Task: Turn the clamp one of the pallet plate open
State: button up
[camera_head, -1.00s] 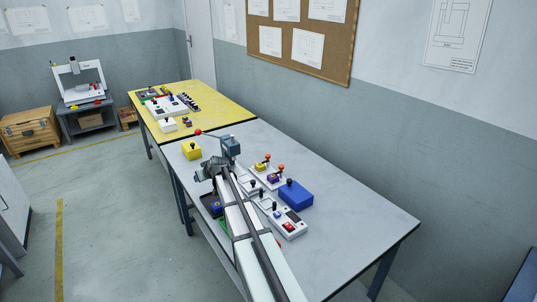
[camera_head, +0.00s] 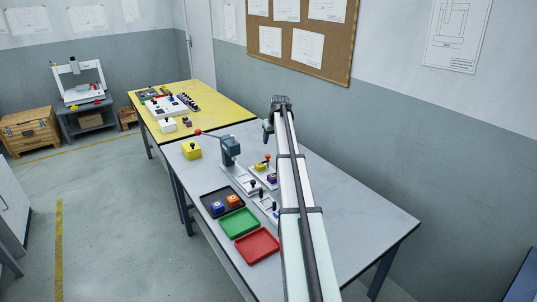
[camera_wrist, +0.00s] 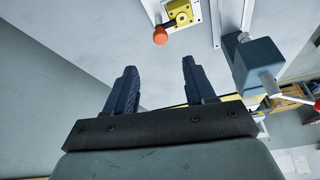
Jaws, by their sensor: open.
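The pallet plate (camera_head: 256,175) is a small white plate on the grey bench, partly hidden by my arm in the head view. It bears a yellow block (camera_head: 261,167) and a purple block (camera_head: 271,179), with an orange-red clamp knob (camera_head: 267,156) beside them. In the wrist view an orange knob (camera_wrist: 160,36) and a yellow block (camera_wrist: 181,13) show at the top, beyond the fingertips. I cannot tell which clamp is number one. My gripper (camera_head: 268,130) is above the bench, behind the plate. In the wrist view its fingers (camera_wrist: 159,65) are apart with nothing between them.
A blue-grey press (camera_head: 230,150) with a red-knobbed lever stands left of the plate. A black tray (camera_head: 207,199), a green tray (camera_head: 239,222) and a red tray (camera_head: 257,246) lie in front. The bench's right side is clear.

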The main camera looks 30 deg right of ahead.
aim_at(268, 155)
jog(key=x, duration=1.1)
jog(key=shift+w+f, duration=0.1)
jog(key=shift+w, duration=0.05)
jog(key=shift+c, duration=0.2)
grip_shut()
